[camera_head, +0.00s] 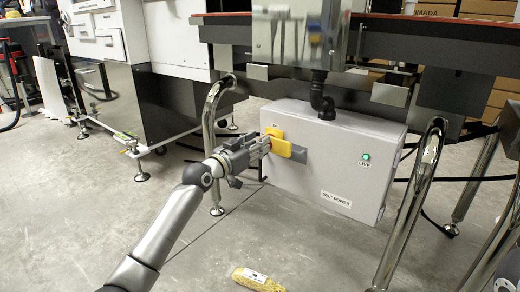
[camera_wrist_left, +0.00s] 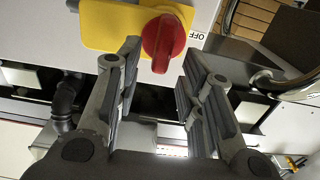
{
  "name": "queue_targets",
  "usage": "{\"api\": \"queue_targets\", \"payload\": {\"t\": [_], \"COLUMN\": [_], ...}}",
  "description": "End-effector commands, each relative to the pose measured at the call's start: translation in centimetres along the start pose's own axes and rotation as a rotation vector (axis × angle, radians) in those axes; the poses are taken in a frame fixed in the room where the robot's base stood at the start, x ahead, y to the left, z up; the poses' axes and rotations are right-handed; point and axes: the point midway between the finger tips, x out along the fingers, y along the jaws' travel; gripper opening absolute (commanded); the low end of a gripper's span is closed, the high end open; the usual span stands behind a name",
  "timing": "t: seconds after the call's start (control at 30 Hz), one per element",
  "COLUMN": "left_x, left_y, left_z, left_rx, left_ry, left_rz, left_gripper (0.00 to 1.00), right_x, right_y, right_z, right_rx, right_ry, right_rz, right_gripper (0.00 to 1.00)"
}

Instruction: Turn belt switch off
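The belt power box (camera_head: 325,165) is a grey cabinet labelled BELT POWER, with a lit green LIVE lamp (camera_head: 366,157). A yellow switch plate (camera_head: 277,132) is on its left part; it also shows in the left wrist view (camera_wrist_left: 110,25). A red rotary knob (camera_wrist_left: 163,40) stands on the plate; my gripper hides it in the head view. My left gripper (camera_head: 266,143) is at the switch. In the left wrist view its fingers (camera_wrist_left: 161,58) are open, with the knob between or just beyond their tips. I cannot tell whether they touch it.
Curved metal legs stand left (camera_head: 210,130) and right (camera_head: 415,200) of the box. The conveyor frame (camera_head: 440,85) runs above it, with a black pipe (camera_head: 321,100) down to the box. A yellow object (camera_head: 258,279) lies on the floor. Open floor is at lower left.

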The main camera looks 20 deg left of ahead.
Motion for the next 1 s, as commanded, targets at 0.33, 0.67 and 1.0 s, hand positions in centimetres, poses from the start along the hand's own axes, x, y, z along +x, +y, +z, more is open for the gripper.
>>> {"api": "queue_targets", "payload": {"t": [0.33, 0.67, 1.0], "left_x": [1.7, 1.7, 1.7], "left_y": [0.0, 0.1, 0.0], "left_z": [0.0, 0.0, 0.0], "left_rx": [0.001, 0.001, 0.001], "left_ry": [-0.001, -0.001, -0.001], "left_rz": [0.001, 0.001, 0.001], "left_gripper": [0.36, 0.19, 0.00], "right_x": [-1.0, -1.0, -1.0], "right_y": [-0.2, -0.2, -0.2], "right_z": [-0.3, -0.3, -0.3], "right_rx": [0.000, 0.000, 0.001], "right_ry": [-0.002, -0.001, -0.002], "right_rz": [0.000, 0.000, 0.000], "right_gripper": [0.00, 0.00, 0.00]}}
